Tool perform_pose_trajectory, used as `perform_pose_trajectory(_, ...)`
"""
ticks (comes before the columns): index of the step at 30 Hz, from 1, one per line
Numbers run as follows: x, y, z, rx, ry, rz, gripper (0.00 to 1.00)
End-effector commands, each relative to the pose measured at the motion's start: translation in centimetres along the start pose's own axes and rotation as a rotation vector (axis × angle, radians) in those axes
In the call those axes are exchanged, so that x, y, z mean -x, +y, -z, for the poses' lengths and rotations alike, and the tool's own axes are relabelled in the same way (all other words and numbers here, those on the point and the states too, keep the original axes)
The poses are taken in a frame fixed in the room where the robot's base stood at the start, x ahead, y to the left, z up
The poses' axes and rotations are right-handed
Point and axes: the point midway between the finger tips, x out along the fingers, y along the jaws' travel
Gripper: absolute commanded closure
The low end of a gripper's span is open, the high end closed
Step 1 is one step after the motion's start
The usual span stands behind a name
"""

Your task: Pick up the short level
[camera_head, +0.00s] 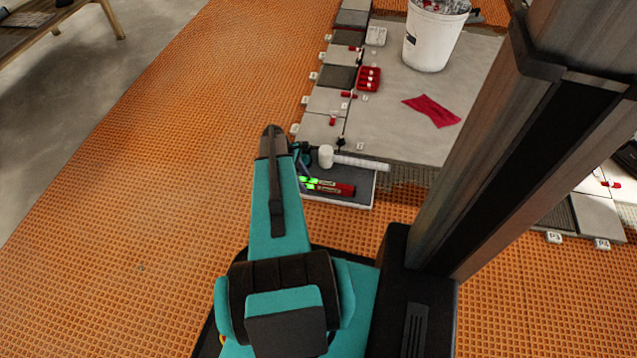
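A grey shallow tray (362,188) sits just beyond my base, at the centre of the view. In it lies a red bar-shaped tool (338,188) with bright green parts at its left end. A second slim red and green piece lies close along its far side. Which of them is the short level is too small to tell. My arm reaches forward to the tray's left edge. My gripper (303,153) is at the arm's far end, by the tray's far left corner, mostly hidden behind the arm link. Its fingers cannot be made out.
A white-headed mallet (326,156) with a pale ridged handle lies along the tray's far side. Beyond are laid tiles (318,128), a red box (369,79), a red cloth (433,110) and a white bucket (433,40). My dark column blocks the right side. Orange matting (130,200) on the left is clear.

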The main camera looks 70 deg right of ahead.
Motion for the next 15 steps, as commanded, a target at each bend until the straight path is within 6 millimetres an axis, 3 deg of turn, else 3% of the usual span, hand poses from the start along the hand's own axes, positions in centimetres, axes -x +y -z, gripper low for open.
perform_pose_trajectory(10,0.02,-0.01,0.01,0.0,0.0,0.0,0.63)
perform_pose_trajectory(15,0.02,0.0,0.01,0.0,0.0,0.0,0.91)
